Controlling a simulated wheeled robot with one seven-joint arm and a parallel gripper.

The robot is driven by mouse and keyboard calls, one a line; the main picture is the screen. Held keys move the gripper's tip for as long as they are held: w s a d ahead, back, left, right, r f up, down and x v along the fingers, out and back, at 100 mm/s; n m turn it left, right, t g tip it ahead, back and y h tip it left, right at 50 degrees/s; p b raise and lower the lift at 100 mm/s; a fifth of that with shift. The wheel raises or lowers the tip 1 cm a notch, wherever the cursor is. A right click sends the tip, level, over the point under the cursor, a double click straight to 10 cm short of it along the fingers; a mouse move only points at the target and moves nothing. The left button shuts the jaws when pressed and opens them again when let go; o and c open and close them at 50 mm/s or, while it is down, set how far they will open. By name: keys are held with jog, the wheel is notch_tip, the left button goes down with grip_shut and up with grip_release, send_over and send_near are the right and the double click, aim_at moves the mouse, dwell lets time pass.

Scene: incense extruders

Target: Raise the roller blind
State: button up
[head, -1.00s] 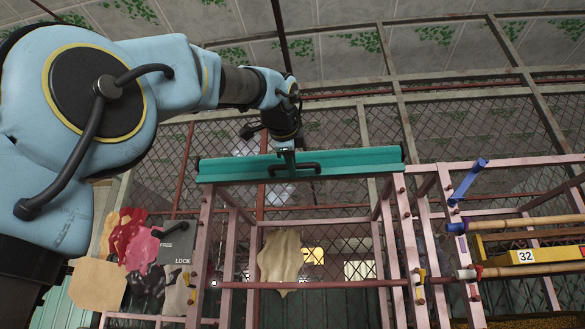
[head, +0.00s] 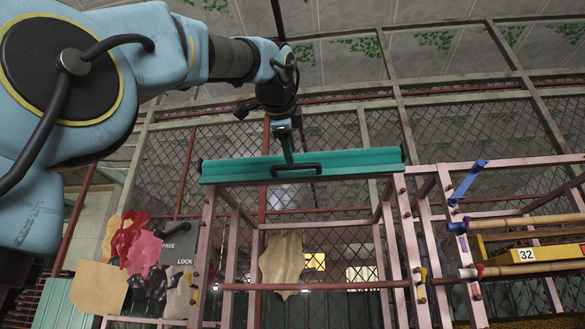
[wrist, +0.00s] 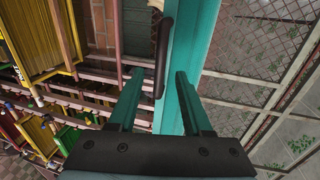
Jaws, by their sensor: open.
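The teal bar of the roller blind (head: 235,170) lies across the top of the pink frame. A dark handle (head: 297,169) is on its front face. My gripper (head: 289,160) is at the bar's upper edge, close above the handle. In the wrist view, my gripper (wrist: 157,75) has its two teal fingers spread with a clear gap. The dark handle (wrist: 163,50) and the teal bar (wrist: 195,55) show past the fingertips. Nothing is held between the fingers. Whether a finger touches the bar cannot be told.
A grey panel marked FREE and LOCK (head: 179,262) with a dark lever stands at left, beside coloured hides. A pale hide (head: 282,258) hangs inside the pink frame. At right are a blue lever (head: 468,181) and a yellow tray marked 32 (head: 525,254). Wire mesh stands behind.

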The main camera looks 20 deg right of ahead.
jog(key=shift+b+v, duration=0.3)
jog(key=shift+v, duration=2.1)
jog(key=w+a+f+n+g+y, duration=0.25)
jog(key=w+f, duration=0.35)
jog(key=f, duration=0.7)
jog(key=w+a+f+n+g+y+b, duration=0.1)
jog(key=w+f+n, duration=0.4)
jog(key=f, duration=0.9)
jog(key=w+a+f+n+g+y, duration=0.2)
jog(key=w+f, duration=0.5)
jog(key=f, duration=0.6)
jog(key=s+a+f+n+g+y+b, duration=0.1)
jog(key=s+a+f+n+g, duration=0.3)
jog(key=f, duration=0.7)
jog(key=a+f+n+t, duration=0.1)
jog(key=a+f+n, duration=0.1)
jog(key=a+f, duration=0.65)
jog(key=s+a+f+n+g, duration=0.2)
jog(key=s+f, duration=0.4)
jog(key=f, duration=0.3)
jog(key=s+a+f+n+g, duration=0.1)
jog(key=s+a+f+n, duration=0.3)
jog(key=s+f, duration=0.3)
jog(key=shift+a+f+n+g+y+b, duration=0.35)
jog(key=shift+f+n, duration=0.1)
jog(key=shift+f, duration=0.5)
jog(key=shift+s, duration=0.1)
